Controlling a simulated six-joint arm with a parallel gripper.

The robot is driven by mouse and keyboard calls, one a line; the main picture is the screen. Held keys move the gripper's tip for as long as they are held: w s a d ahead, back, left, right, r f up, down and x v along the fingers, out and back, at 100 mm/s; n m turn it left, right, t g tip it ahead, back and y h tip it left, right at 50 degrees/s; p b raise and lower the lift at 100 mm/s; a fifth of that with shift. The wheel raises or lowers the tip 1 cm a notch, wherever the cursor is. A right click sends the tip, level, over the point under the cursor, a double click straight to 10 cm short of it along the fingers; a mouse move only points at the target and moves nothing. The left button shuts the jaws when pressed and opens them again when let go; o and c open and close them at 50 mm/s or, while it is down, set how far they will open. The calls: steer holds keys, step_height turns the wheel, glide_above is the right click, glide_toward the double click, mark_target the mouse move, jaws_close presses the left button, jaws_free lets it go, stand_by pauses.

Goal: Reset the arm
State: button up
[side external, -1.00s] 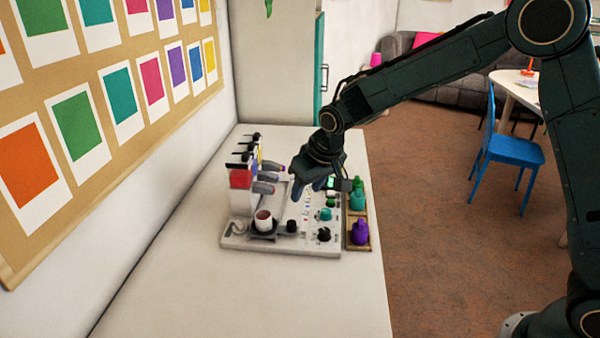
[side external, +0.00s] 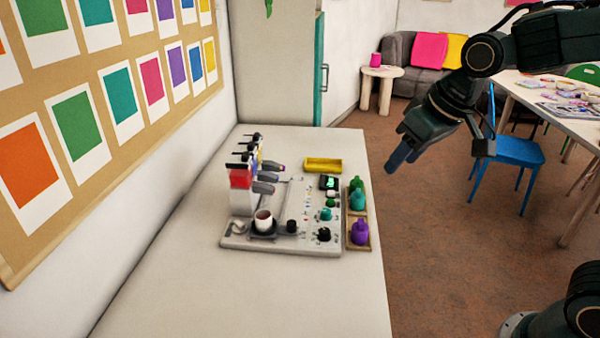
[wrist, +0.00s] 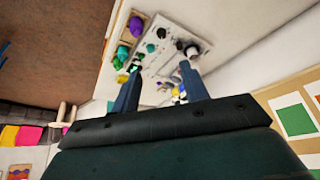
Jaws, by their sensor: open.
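My gripper (side external: 404,160) is open and empty. In the side external view it hangs over the floor to the right of the counter, clear of everything on it. In the wrist view its two blue fingers (wrist: 160,92) stand apart with nothing between them. The bead board machine (side external: 290,243) sits on the counter, with coloured dispensers (side external: 241,178), a white cup (side external: 264,221) and several knobs. It also shows in the wrist view (wrist: 165,60), beyond the fingers.
A wooden tray (side external: 359,248) with green, teal and purple bottles stands right of the machine. A yellow tray (side external: 323,165) lies behind it. The counter's front (side external: 250,300) is bare. A blue chair (side external: 510,150) and a table (side external: 580,121) stand at the right, near my arm.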

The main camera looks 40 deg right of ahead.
steer(key=s+d, duration=0.2)
steer(key=s, duration=1.3)
stand_by(1.0)
